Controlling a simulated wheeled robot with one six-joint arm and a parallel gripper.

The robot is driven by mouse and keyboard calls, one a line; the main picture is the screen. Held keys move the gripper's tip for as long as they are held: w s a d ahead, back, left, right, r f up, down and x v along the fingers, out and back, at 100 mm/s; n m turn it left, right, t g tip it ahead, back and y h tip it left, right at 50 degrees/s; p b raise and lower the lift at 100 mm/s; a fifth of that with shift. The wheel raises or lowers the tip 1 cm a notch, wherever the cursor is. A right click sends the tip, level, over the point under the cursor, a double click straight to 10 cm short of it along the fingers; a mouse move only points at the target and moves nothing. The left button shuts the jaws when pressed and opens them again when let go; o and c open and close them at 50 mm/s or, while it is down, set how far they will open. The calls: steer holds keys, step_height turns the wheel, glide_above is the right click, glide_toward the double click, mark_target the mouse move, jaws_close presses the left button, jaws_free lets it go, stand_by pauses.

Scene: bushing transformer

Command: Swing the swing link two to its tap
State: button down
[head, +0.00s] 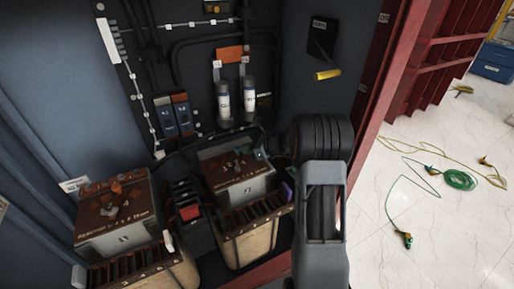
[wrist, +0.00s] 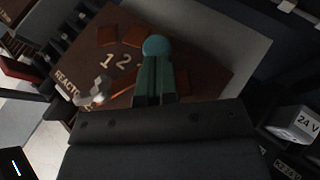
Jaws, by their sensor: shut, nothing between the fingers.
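The brown terminal board lettered REACTOR (wrist: 205,78), with the numbers 1 and 2, tops the right-hand block in the head view (head: 226,168). Copper-coloured tap plates (wrist: 126,36) lie on the board. My gripper (wrist: 154,84) is shut with nothing held, its greenish fingers over the board; in the head view it reaches in from the right (head: 256,153). A round teal knob (wrist: 155,46) shows just beyond the fingertips; I cannot tell whether they touch. A curved silvery piece (wrist: 93,88) stands left of the fingers. I cannot tell which part is swing link two.
A similar block with a brown top (head: 125,200) stands at left. A red-faced device (head: 190,212) sits between the blocks. Two capped cylinders (head: 224,102) stand behind. A 24 V box (wrist: 297,122) is close at right in the wrist view. Cables lie on the floor at right.

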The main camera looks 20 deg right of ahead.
steer(key=shift+w+a, duration=0.15)
steer(key=shift+a, duration=0.4)
steer(key=shift+d, duration=0.15)
steer(key=shift+s+d, duration=0.2)
steer(key=shift+d, duration=0.05)
steer(key=d+v, duration=0.1)
steer(key=v, duration=1.2)
steer(key=shift+w+f+p, duration=0.2)
steer(key=shift+f+p, duration=0.1)
steer(key=shift+f, duration=0.1)
